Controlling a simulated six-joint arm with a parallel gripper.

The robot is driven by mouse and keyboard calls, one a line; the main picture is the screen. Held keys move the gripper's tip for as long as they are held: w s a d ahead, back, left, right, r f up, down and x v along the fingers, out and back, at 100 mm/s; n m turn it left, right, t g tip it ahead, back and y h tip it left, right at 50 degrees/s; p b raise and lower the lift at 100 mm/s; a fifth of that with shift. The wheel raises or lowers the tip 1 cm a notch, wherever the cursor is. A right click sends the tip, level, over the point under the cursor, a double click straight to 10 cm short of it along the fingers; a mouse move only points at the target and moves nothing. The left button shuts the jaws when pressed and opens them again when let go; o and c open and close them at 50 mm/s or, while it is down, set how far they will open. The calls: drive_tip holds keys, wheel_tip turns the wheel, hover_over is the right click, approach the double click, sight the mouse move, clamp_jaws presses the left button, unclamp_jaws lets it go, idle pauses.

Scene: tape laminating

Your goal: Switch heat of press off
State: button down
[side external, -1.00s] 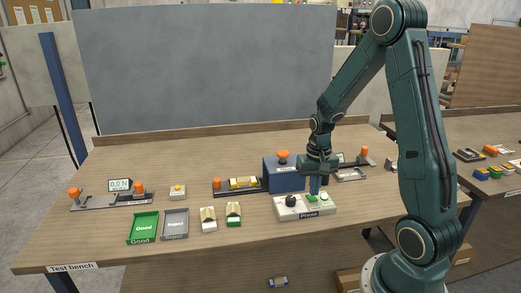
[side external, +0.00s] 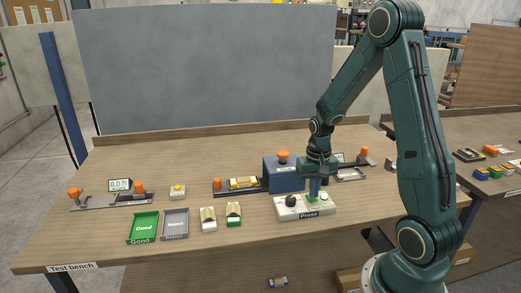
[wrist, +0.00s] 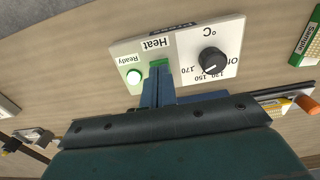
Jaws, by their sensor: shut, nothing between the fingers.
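The press control panel (side external: 283,212) is a pale box labelled Press at the front of the bench, below and in front of the blue press (side external: 284,178). In the wrist view the panel (wrist: 190,42) shows a black temperature knob (wrist: 212,62), a Heat label (wrist: 156,43) and a Ready lamp (wrist: 134,77) glowing green. My gripper (side external: 314,196) points down at the panel, shut and empty. In the wrist view its fingertips (wrist: 158,68) are at the green Heat switch (wrist: 158,62), mostly covering it; I cannot tell whether they touch or its position.
Left of the panel are the sample trays (side external: 208,219), the grey reject tray (side external: 175,224) and the green good tray (side external: 143,227). A black fixture with an orange knob (side external: 217,183) stands behind them. The bench's front left is clear.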

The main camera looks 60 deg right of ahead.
sight(312, 200)
drive_tip(key=shift+f, duration=0.6)
idle(0.5)
drive_tip(key=shift+r, duration=3.5)
drive_tip(key=shift+a+r, duration=0.1)
drive_tip(key=s+a+r+n+t, duration=0.3)
drive_tip(key=a+r+n, duration=0.1)
drive_tip(key=a+r, duration=0.7)
drive_tip(key=s+a+r+n+t, duration=0.2)
drive_tip(key=s+a+r+n, duration=0.2)
drive_tip(key=s+a, duration=0.4)
drive_tip(key=shift+a+r+n+t, duration=0.25)
drive_tip(key=shift+r+n+t, duration=0.1)
drive_tip(key=shift+n, duration=0.15)
